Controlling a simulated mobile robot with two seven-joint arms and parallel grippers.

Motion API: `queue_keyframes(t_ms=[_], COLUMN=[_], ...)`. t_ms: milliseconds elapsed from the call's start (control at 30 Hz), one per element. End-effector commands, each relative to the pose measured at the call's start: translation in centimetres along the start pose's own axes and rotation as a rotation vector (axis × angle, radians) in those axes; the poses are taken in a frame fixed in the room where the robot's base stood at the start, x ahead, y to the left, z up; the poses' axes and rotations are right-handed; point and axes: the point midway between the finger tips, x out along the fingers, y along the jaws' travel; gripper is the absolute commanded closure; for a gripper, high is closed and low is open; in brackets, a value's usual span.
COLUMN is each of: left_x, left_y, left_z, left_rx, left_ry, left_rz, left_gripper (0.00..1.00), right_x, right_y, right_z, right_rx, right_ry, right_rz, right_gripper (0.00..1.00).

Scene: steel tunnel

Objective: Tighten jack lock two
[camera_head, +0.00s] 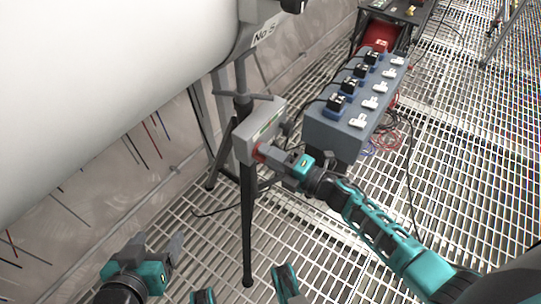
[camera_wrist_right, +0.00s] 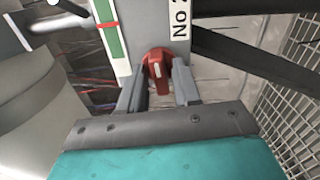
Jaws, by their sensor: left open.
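The jack lock is a grey box (camera_head: 250,142) on a black upright stand (camera_head: 248,215). Its front carries a red knob (camera_wrist_right: 158,70) and a green, white and red strip (camera_wrist_right: 110,30). A "No 2" label (camera_wrist_right: 180,25) shows beside the knob in the right wrist view. My right gripper (camera_head: 268,155) reaches the box from the right. My left gripper (camera_head: 158,243) is open and empty at the lower left, apart from the stand.
A big white pipe (camera_head: 100,90) fills the upper left. A blue-grey box with switches (camera_head: 335,133) stands just right of the jack lock, with loose cables (camera_head: 392,135) below.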

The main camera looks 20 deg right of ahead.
Motion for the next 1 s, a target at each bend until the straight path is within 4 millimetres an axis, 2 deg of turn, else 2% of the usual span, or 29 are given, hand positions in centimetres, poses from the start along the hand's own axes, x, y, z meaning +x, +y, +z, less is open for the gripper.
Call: queue_keyframes(t_ms=[33,333,767,1000], left_x=[0.01,0.05,-0.03,-0.41], left_y=[-0.02,-0.15,-0.21,-0.26], left_z=[-0.02,0.09,0.07,-0.52], left_rx=[0.000,0.000,-0.001,-0.001], left_ry=[0.000,-0.002,-0.006,-0.002], left_rz=[-0.001,-0.003,-0.005,-0.008], left_gripper=[0.27,0.27,0.27,0.27], right_x=[-0.02,-0.04,-0.05,-0.07], right_y=[0.00,-0.01,0.07,0.17], right_z=[-0.01,0.00,0.00,0.03], right_rx=[0.000,0.000,0.034,0.169], right_ry=[0.000,0.000,0.001,0.001], right_rz=[0.000,0.000,-0.001,-0.001], right_gripper=[0.73,1.00,1.00,1.00])
